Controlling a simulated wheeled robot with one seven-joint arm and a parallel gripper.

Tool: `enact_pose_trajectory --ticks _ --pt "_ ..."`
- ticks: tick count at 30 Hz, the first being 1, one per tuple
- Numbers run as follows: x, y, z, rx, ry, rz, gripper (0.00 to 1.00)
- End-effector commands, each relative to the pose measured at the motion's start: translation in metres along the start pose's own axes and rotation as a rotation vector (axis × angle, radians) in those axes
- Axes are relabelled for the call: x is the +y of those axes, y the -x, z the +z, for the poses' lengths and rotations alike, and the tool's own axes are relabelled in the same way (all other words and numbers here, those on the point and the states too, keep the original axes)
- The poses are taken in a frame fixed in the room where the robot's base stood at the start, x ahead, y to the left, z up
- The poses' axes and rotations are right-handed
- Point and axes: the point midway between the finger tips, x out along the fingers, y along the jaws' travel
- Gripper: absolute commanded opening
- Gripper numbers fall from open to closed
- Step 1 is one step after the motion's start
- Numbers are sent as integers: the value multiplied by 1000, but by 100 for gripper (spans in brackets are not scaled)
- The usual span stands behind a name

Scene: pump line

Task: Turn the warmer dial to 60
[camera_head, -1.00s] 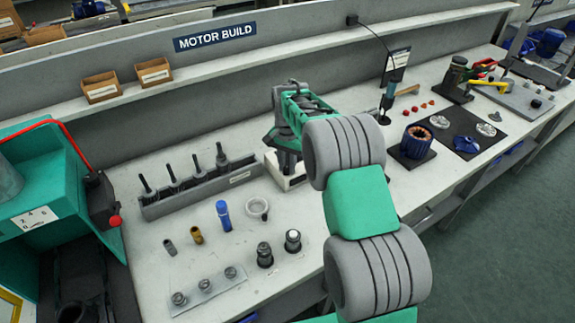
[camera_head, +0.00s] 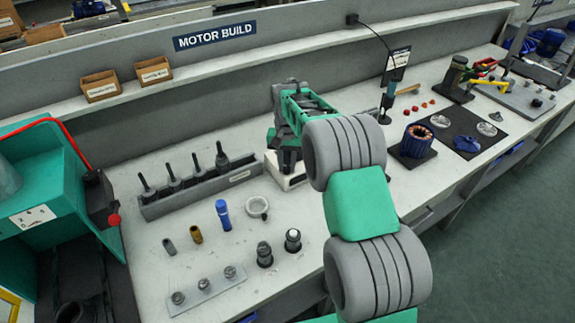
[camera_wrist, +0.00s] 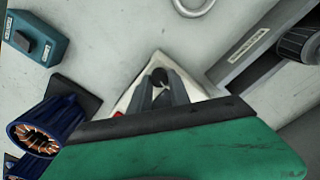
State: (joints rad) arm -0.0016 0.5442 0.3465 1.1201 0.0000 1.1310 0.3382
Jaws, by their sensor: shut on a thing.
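The warmer is a small white box on the bench; it shows under my wrist in the head view (camera_head: 293,184) and as a light, angled block in the wrist view (camera_wrist: 138,91). Its dial (camera_wrist: 159,74) is a small dark round knob between my fingertips. My gripper (camera_wrist: 163,90) points down at the box and is shut on the dial. In the head view my gripper (camera_head: 288,160) hides the dial. The scale and the dial's setting cannot be read in either view. A small red spot shows on the box near my gripper.
A grey rack (camera_head: 205,187) with upright tools stands left of the warmer. A white ring (camera_head: 257,207) and a blue cylinder (camera_head: 223,214) lie in front of it. A blue motor stator (camera_head: 417,140) stands to the right on a dark mat. The shelf (camera_head: 220,70) runs behind.

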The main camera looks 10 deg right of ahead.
Motion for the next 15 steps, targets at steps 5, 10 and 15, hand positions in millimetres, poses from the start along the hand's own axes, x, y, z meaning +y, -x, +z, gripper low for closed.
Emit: enact_pose_trajectory --ticks 5,10,15 --pt "-1 0 0 1 166 0 0" --pt "-1 0 0 1 328 0 0" --pt "-2 0 0 1 488 0 0"
